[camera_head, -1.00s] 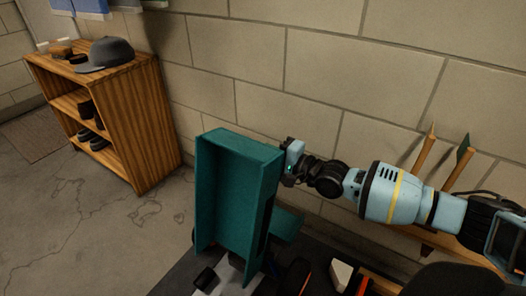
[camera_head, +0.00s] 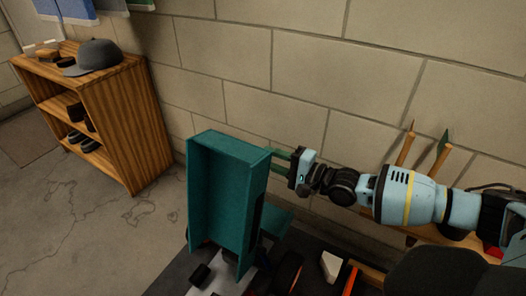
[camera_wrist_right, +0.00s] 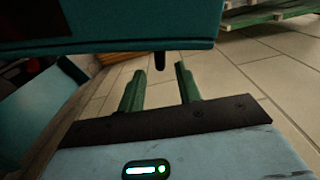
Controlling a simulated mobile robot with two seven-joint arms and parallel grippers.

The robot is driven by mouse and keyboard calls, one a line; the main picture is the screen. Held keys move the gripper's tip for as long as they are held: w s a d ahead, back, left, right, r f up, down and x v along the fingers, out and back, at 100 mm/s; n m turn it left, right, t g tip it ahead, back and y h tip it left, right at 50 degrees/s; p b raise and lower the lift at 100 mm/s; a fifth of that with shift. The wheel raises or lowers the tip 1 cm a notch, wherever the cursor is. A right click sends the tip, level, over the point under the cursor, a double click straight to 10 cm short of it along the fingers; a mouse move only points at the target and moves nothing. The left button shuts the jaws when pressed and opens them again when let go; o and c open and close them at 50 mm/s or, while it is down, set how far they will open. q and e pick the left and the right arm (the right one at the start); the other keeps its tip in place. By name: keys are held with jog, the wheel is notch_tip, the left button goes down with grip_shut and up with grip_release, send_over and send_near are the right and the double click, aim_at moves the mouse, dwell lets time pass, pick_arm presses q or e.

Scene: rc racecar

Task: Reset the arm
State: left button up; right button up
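My right arm comes in from the right in the head view. Its gripper (camera_head: 278,160) stands beside the right edge of a large teal wing-shaped part (camera_head: 222,200). In the right wrist view the gripper (camera_wrist_right: 157,88) shows two green fingers apart, with nothing held between them. The teal part (camera_wrist_right: 130,22) crosses the top of that view, beyond the fingers, and a short dark peg (camera_wrist_right: 159,61) shows below its edge. My left arm and gripper are not in view.
A block wall (camera_head: 330,80) stands behind the arm. A wooden shelf (camera_head: 135,115) with a grey cap (camera_head: 95,57) stands at the left. Wheels and small parts lie below the teal part. Two upright wooden-handled tools (camera_head: 436,155) stand near the arm.

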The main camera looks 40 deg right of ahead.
jog(key=shift+s+d, duration=0.25)
jog(key=shift+s, duration=0.35)
